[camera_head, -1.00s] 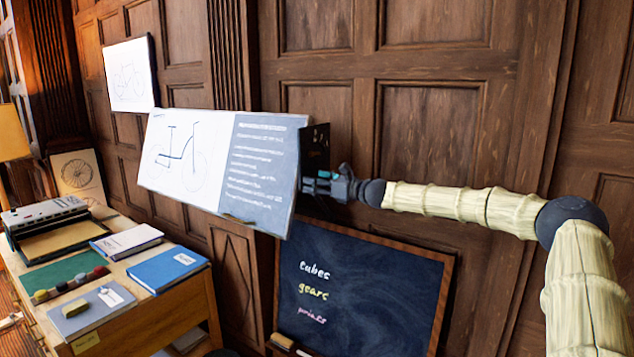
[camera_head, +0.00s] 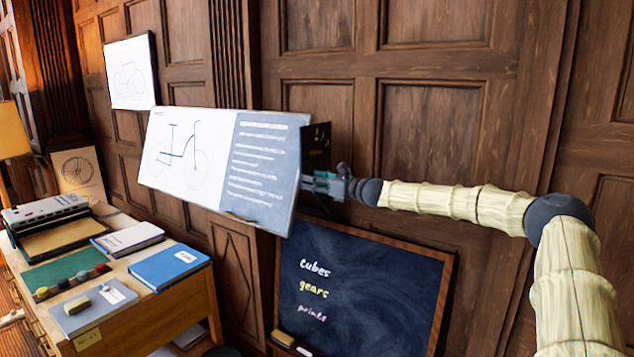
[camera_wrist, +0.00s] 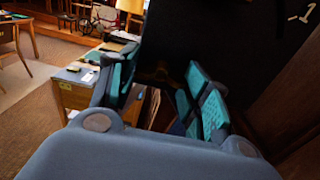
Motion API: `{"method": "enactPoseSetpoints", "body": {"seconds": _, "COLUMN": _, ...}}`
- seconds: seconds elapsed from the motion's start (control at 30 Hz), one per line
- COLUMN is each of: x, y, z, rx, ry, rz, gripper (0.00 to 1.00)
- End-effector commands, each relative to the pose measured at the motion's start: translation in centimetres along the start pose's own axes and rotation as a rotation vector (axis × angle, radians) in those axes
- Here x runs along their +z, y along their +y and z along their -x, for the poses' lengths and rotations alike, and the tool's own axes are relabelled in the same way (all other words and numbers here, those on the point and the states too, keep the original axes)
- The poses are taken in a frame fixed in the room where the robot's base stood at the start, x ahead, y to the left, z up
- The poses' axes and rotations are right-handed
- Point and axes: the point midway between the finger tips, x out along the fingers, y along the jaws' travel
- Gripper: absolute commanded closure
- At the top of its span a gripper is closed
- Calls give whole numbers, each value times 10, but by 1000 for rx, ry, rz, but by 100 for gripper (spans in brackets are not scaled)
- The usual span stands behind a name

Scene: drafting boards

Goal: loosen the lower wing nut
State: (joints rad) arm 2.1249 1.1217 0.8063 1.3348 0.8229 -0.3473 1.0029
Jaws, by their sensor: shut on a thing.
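The drafting board (camera_head: 265,165) is tilted, with a bicycle drawing and a grey text panel on its face. A dark plate (camera_head: 317,147) stands behind its right edge; it fills the upper middle of the wrist view (camera_wrist: 225,35). My gripper (camera_head: 310,182) reaches in from the right, at the lower part of this plate. In the wrist view its teal-padded fingers (camera_wrist: 160,88) stand on both sides of a small dull brass piece (camera_wrist: 157,73), which looks like the lower wing nut. The jaws are shut on it, though the contact itself is hard to see. The upper wing nut cannot be made out.
A chalkboard (camera_head: 370,285) leans on the panelled wall below my arm. A wooden desk (camera_head: 180,310) with books and a machine (camera_head: 45,212) stands at left. A second drawing (camera_head: 130,72) hangs behind. The space right of the board is free.

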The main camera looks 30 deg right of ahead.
Motion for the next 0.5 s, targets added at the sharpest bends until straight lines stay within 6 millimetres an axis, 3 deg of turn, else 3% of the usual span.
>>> {"method": "enactPoseSetpoints", "body": {"seconds": 0.23, "x": 2, "y": -4, "z": 0, "rx": 0, "ry": -7, "rz": 14, "gripper": 76}}
{"method": "enactPoseSetpoints", "body": {"seconds": 0.27, "x": 2, "y": -4, "z": 0, "rx": 0, "ry": -7, "rz": 19, "gripper": 81}}
{"method": "enactPoseSetpoints", "body": {"seconds": 0.3, "x": 2, "y": -5, "z": 0, "rx": 0, "ry": -8, "rz": 26, "gripper": 95}}
{"method": "enactPoseSetpoints", "body": {"seconds": 0.33, "x": 1, "y": -5, "z": 0, "rx": 0, "ry": -8, "rz": 33, "gripper": 100}}
{"method": "enactPoseSetpoints", "body": {"seconds": 0.5, "x": -3, "y": -6, "z": 2, "rx": -1, "ry": -8, "rz": 107, "gripper": 100}}
